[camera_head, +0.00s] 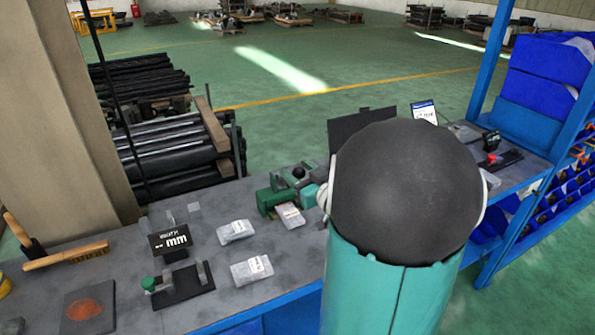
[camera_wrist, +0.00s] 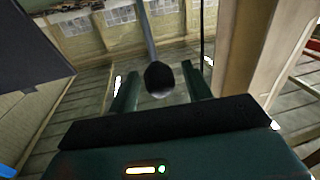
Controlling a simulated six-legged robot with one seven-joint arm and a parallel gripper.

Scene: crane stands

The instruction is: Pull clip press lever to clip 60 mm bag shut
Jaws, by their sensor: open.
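The green clip press (camera_head: 272,200) stands at the back of the bench, partly hidden by my arm. Its lever ends in a black ball knob (camera_head: 298,172). A clear labelled bag (camera_head: 290,216) lies at the press's front; whether its neck is in the press is too small to tell. In the wrist view the black knob (camera_wrist: 159,84) sits on a grey rod, between the two green fingers of my gripper (camera_wrist: 161,88). The fingers are apart, one each side of the knob, with gaps showing. My gripper is mostly hidden behind my arm in the head view.
Two more bags (camera_head: 236,232) (camera_head: 252,270) lie on the bench. A width display (camera_head: 170,240) reads "-- mm" behind a black fixture (camera_head: 183,289) with a green knob. A dark panel (camera_head: 350,128) stands behind the press. A brush (camera_head: 66,255) lies far left.

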